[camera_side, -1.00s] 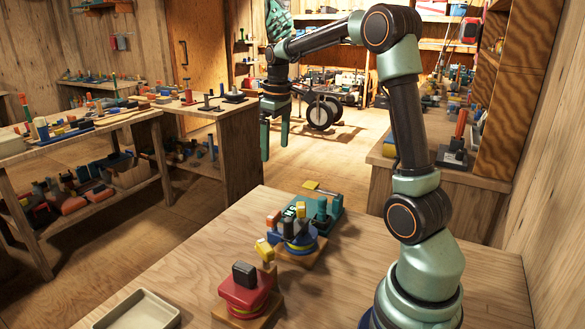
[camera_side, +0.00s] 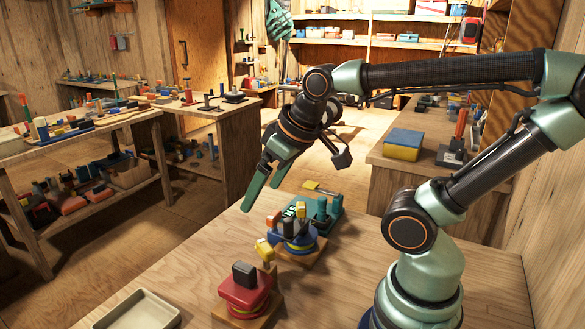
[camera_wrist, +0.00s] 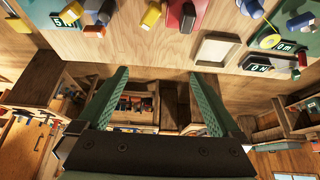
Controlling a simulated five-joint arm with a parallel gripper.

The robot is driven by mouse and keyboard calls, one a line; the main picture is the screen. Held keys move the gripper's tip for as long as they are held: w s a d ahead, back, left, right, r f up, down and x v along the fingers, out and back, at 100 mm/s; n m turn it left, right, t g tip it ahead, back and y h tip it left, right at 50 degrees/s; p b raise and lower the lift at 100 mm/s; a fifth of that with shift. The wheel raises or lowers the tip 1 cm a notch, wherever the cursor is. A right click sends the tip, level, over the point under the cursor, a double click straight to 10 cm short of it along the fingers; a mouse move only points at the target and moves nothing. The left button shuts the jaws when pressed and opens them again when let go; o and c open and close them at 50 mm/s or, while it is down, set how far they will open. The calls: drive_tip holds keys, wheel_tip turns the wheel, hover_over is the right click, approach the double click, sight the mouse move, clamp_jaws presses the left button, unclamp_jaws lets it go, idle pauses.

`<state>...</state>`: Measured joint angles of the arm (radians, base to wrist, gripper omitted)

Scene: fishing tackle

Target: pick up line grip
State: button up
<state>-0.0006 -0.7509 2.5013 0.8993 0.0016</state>
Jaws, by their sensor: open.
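I cannot tell which piece is the line grip. On the near table in the side view, a red reel-like piece (camera_side: 245,293) with a dark block (camera_side: 244,273) on top stands on a wooden base. Behind it are a yellow-ended piece (camera_side: 264,249), a blue round piece (camera_side: 296,244) topped with several small coloured parts, and a teal piece (camera_side: 325,212). My gripper (camera_side: 262,198) is open and empty, tilted down above the table's far left edge, apart from these pieces. Its spread fingers also show in the wrist view (camera_wrist: 157,76), with nothing between them.
A shallow pale tray (camera_side: 138,311) lies at the front left of the table; it shows in the wrist view (camera_wrist: 214,50) too. Side benches with tackle stand at left and right. Bare tabletop lies left of the reels.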

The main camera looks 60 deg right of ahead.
idle(0.3)
drive_tip(key=c, duration=0.5)
drive_tip(key=m+g, duration=0.6)
drive_tip(key=m, duration=0.9)
approach(323, 198)
wheel_tip(323, 198, down, 11)
drive_tip(key=shift+s+f, duration=0.1)
